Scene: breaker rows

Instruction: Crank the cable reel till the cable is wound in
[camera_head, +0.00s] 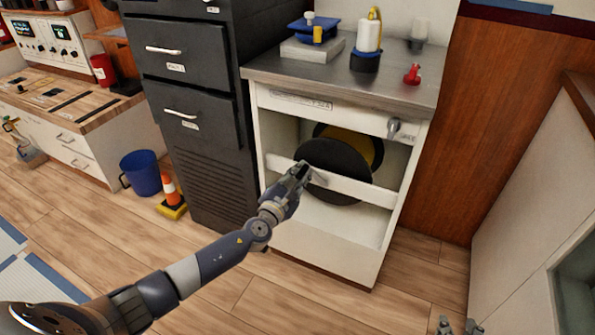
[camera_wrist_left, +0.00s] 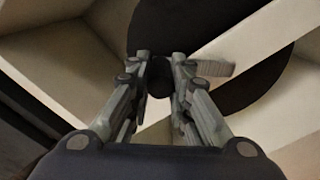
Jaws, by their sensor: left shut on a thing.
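The cable reel (camera_head: 335,158) sits in the open bay of the white cabinet, with a large black front disc that also shows in the wrist view (camera_wrist_left: 255,100). Yellow cable (camera_head: 362,143) shows behind the disc's upper right edge. My left gripper (camera_head: 303,170) is at the front of the disc, shut on the crank handle, which is mostly hidden by the fingers. In the wrist view the left gripper's fingers (camera_wrist_left: 162,62) close around a dark grip, and a grey crank arm (camera_wrist_left: 214,68) runs to the right. My right gripper (camera_head: 458,326) shows only as two separated fingertips at the bottom edge, empty.
A white bar (camera_head: 370,191) crosses the bay in front of the reel. The steel top (camera_head: 395,88) carries bottles and a red knob-like item (camera_head: 412,74). A dark drawer cabinet (camera_head: 195,90) stands close on the left. A blue bin (camera_head: 141,172) and orange cone (camera_head: 170,190) stand on the floor.

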